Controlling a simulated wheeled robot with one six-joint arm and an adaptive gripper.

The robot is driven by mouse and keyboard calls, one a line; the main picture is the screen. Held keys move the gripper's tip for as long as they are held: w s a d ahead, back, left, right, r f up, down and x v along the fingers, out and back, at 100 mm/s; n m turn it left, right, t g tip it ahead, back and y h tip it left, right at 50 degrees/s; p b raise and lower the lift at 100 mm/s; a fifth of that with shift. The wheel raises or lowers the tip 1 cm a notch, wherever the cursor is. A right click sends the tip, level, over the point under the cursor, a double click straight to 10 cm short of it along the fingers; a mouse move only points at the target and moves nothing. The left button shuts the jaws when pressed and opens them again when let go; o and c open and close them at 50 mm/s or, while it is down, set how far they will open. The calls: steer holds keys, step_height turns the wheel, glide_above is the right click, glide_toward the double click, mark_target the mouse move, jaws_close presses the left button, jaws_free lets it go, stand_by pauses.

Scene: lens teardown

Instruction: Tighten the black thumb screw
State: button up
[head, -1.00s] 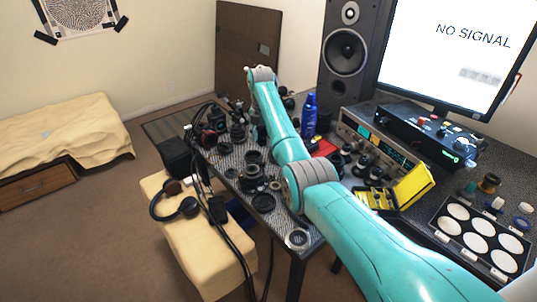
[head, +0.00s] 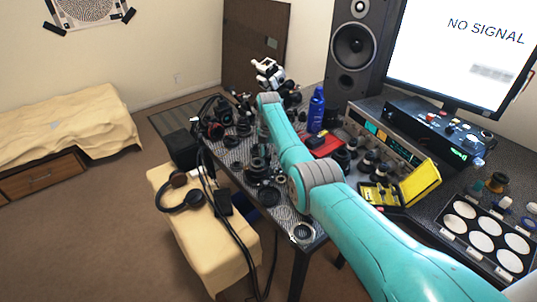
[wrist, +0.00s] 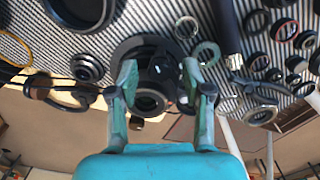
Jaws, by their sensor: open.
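My gripper (wrist: 160,70) is open in the wrist view, with its two teal fingers spread apart. Between and beyond the fingers is a dark round lens part (wrist: 151,103) with a wider black ring behind it. I see no contact between fingers and part. I cannot single out the black thumb screw among the dark parts; it may be hidden or too small to tell. In the head view my arm reaches over the table to its far end, and my fingers cannot be made out there.
The striped table (wrist: 225,15) is crowded with loose rings and lens parts. A dark cylindrical tool (wrist: 228,28) lies right of the fingers. In the head view a blue bottle (head: 317,109), a speaker (head: 353,50) and a yellow case (head: 418,182) stand right of my arm.

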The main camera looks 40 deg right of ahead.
jaws_close()
steer(key=shift+m, duration=0.3)
steer(key=m, duration=0.5)
steer(key=shift+m, duration=0.3)
steer(key=m, duration=0.5)
steer(key=shift+m, duration=0.4)
stand_by(0.4)
